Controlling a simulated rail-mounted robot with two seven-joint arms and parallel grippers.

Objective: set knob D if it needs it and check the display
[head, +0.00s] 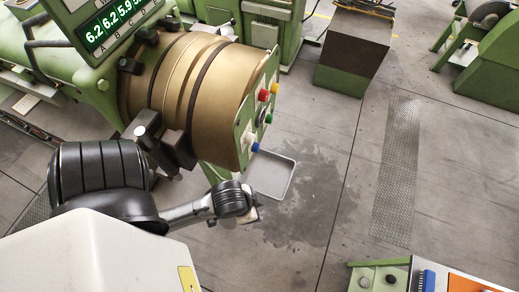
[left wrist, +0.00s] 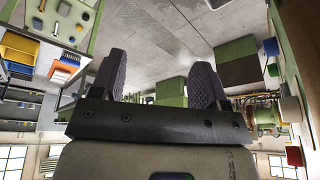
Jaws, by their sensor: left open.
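A display (head: 111,24) with glowing green digits is at the top left of the head view. It reads 6.2, 6.2, 5.9 over A, B, C; the last value, over D, is partly cut off. The green end panel of the bronze barrel carries a yellow knob (head: 275,88), a red knob (head: 263,95), a green knob (head: 269,118) and a blue knob (head: 255,147). I cannot read which is D. My left gripper (head: 252,214) is below the panel, apart from the knobs. In the left wrist view its two dark fingers (left wrist: 158,88) are apart, with nothing between them.
A grey tray (head: 269,175) sits beside the panel, close above my left gripper. The bronze barrel (head: 215,90) and its dark clamps (head: 147,126) stand over my left arm. A green-and-brown block (head: 345,62) stands at the back. The floor on the right is open.

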